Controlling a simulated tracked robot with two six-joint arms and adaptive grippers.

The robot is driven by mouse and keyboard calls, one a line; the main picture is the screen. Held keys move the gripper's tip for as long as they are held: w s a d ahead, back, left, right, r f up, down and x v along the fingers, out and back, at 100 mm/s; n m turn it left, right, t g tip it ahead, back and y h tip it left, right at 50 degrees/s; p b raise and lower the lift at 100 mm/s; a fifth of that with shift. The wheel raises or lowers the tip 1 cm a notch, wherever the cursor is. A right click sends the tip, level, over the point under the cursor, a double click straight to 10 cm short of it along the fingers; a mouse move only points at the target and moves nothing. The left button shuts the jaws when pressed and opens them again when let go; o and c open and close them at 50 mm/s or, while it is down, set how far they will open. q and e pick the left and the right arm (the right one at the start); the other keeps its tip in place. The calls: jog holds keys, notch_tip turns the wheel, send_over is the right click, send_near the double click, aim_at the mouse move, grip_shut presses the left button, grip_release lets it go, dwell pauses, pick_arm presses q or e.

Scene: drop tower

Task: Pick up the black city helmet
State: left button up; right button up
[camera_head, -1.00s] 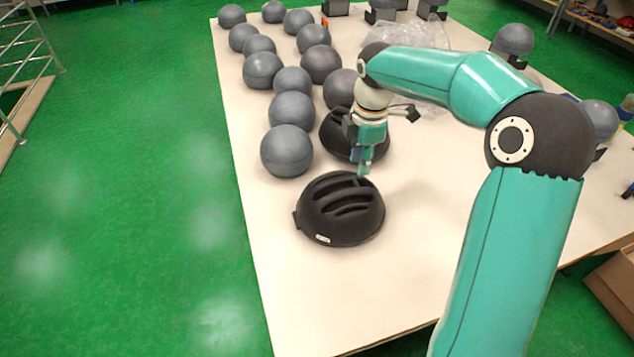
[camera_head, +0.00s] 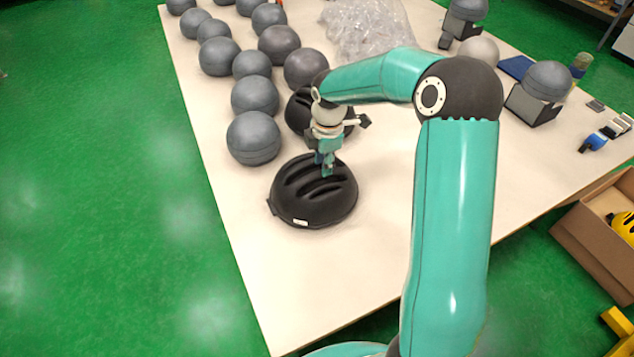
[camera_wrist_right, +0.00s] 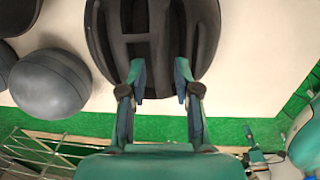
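The front black helmet (camera_head: 315,190), with long vents and a small white label, lies dome up near the table's left edge. A second black helmet (camera_head: 298,112) sits behind it, partly hidden by my right arm. My right gripper (camera_head: 326,168) points down at the far side of the front helmet's top. In the right wrist view the two fingers (camera_wrist_right: 161,80) are apart, with the vented black helmet (camera_wrist_right: 152,22) behind and between them. I cannot tell whether they touch it. My left gripper is not in view.
Several grey head forms (camera_head: 253,138) stand in rows along the table's left side, close to the helmets. Clear plastic wrap (camera_head: 368,28) lies at the back. A cardboard box (camera_head: 590,232) is off the right edge. The table (camera_head: 290,285) is bare in front of the helmet.

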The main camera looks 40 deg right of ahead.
aim_at(320, 174)
jog(key=f, duration=0.1)
jog(key=f+p, duration=0.1)
jog(key=f, duration=0.3)
jog(key=shift+w+a, duration=0.2)
jog(key=shift+w, duration=0.05)
jog(key=shift+c, duration=0.4)
grip_shut()
